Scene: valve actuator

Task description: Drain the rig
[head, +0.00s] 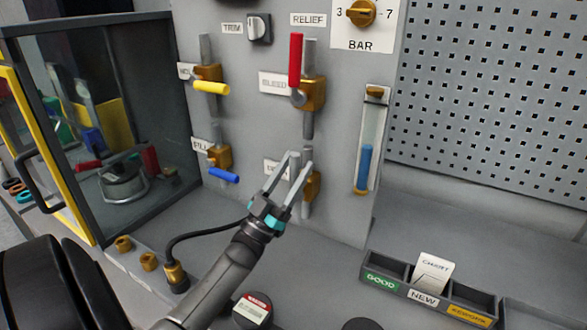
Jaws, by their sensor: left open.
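My left gripper (293,160) is open, its two fingers reaching up to the lower right valve on the grey panel. This valve has a brass body (313,184) on a vertical pipe, and a grey upright part, perhaps its handle, shows between the fingers. I cannot tell whether the fingers touch it. Its label is mostly hidden by the gripper. A clear gauge tube (365,160) to its right holds a blue column. Above, the BLEED valve has a red handle (296,60) standing upright. My right gripper is not in view.
A yellow handle (211,87) and a blue handle (224,175) sit on valves to the left, both roughly sideways. A glass-sided cabinet (85,30) stands at left. A sorting tray (408,293) with a paper slip sits at lower right. A black cable (200,235) runs beside my left arm.

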